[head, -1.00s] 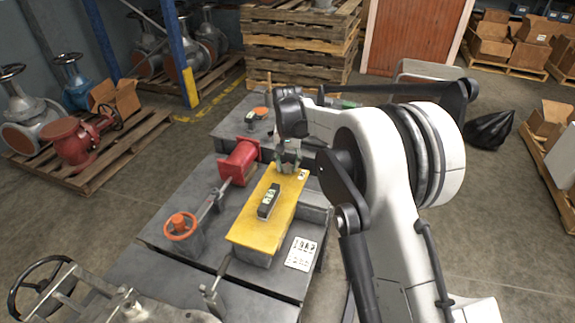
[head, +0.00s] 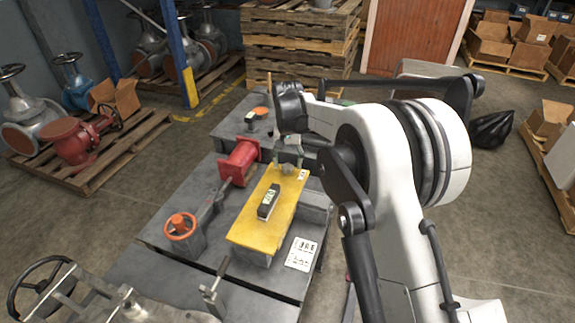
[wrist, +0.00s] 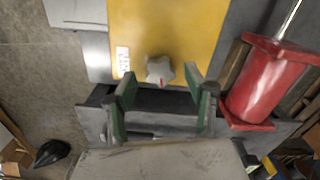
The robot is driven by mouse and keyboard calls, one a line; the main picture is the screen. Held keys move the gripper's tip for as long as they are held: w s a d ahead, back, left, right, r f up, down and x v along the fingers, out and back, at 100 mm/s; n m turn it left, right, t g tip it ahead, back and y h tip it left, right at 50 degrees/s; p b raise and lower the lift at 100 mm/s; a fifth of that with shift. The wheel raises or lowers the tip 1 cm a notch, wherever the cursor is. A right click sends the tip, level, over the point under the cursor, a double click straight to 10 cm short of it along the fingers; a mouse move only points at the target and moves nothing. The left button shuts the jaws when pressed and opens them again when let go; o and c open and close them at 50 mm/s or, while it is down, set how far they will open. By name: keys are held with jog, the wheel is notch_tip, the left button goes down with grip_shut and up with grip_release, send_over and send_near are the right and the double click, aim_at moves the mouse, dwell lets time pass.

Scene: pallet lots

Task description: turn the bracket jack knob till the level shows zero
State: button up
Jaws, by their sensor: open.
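A yellow plate (head: 250,235) lies on the grey bench and carries a dark level (head: 268,204) with a pale green display; its reading is too small to make out. A grey star-shaped knob (wrist: 160,70) with a red mark sits at the plate's far end; it also shows in the head view (head: 288,168). My gripper (wrist: 163,92) is open, with its two green-padded fingers spread apart. The knob lies just beyond the fingertips, roughly centred between them, and is not held. In the head view my gripper (head: 288,148) is right by the knob.
A red flanged cylinder (head: 239,162) stands left of the plate, close to the fingers in the wrist view. An orange handwheel (head: 180,225) is further left. A white printed sheet (head: 301,254) lies on the bench's right side. Stacked pallets (head: 300,45) stand behind.

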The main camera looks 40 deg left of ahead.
aim_at(288, 166)
notch_tip(288, 166, up, 10)
jog(key=shift+r, duration=0.25)
dwell(0.4)
